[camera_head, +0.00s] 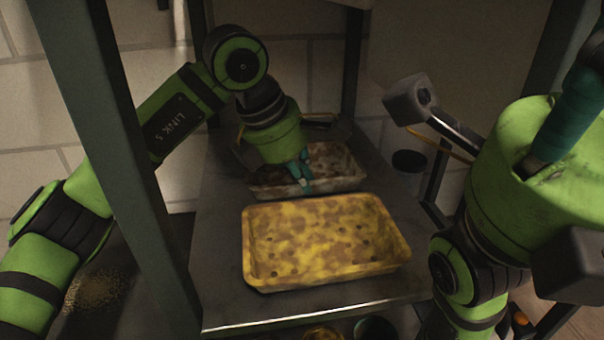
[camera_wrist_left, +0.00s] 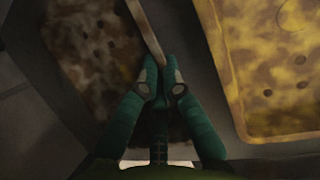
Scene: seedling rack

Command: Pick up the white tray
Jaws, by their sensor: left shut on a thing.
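The white tray (camera_head: 338,184), stained with brown dirt, is on the grey shelf behind a yellow tray. My left gripper (camera_head: 304,183) reaches down over it, shut on its near rim. In the left wrist view, the fingertips (camera_wrist_left: 162,82) close on the rim of the white tray (camera_wrist_left: 143,28), whose holed floor shows at the left. The wrist partly hides the tray's far side in the head view. My right arm is at the right; a teal finger of its gripper (camera_head: 568,112) shows in part, but its opening is not clear.
The yellow tray (camera_head: 325,283), mottled brown with drain holes, stands just in front on the shelf (camera_head: 225,280); it also shows in the wrist view (camera_wrist_left: 243,110). Rack posts (camera_head: 115,130) flank the shelf. Pots sit below.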

